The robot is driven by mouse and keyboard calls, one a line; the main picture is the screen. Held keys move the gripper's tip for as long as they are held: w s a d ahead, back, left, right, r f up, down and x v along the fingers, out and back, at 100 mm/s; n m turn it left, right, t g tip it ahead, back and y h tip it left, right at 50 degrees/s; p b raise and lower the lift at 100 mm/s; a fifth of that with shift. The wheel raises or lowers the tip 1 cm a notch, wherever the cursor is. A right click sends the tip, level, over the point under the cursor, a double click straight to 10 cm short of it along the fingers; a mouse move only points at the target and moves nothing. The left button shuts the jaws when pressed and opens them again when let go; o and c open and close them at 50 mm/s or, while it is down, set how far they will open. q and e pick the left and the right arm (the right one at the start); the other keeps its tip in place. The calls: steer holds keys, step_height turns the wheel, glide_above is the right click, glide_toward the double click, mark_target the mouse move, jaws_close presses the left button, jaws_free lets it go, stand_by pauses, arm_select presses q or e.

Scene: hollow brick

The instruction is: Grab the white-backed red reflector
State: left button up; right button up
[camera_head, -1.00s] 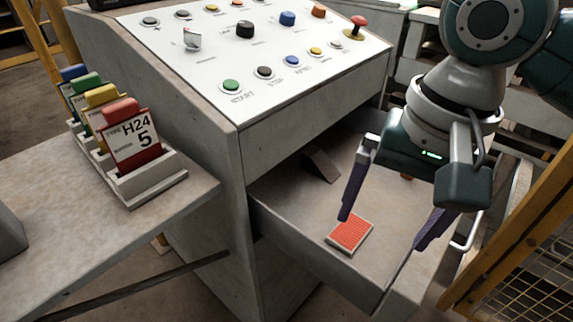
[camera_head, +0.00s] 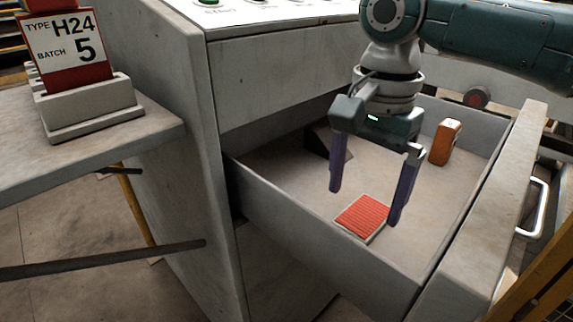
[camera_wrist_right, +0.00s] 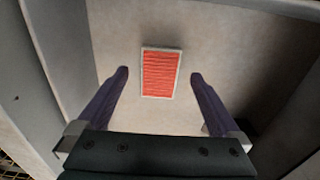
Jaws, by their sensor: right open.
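The red reflector with a white edge (camera_head: 363,216) lies flat, red side up, on the floor of the open drawer (camera_head: 290,206). It also shows in the right wrist view (camera_wrist_right: 160,73), ahead of the fingertips and between their lines. My right gripper (camera_head: 363,207) is open and empty, its two purple fingers pointing down above the drawer floor, one on each side of the reflector in the head view. The fingers also show in the wrist view (camera_wrist_right: 159,76), apart from the reflector. My left gripper is not in view.
An orange block-like thing (camera_head: 445,141) stands at the drawer's back right. A dark wedge (camera_head: 319,140) lies at its back left. Drawer walls enclose the reflector. A card holder (camera_head: 88,108) stands on the left shelf.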

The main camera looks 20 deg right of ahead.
mark_target(358, 223)
step_height(358, 223, down, 4)
steer(key=shift+f+b, duration=0.25)
steer(key=shift+b, duration=0.45)
steer(key=c, duration=1.3)
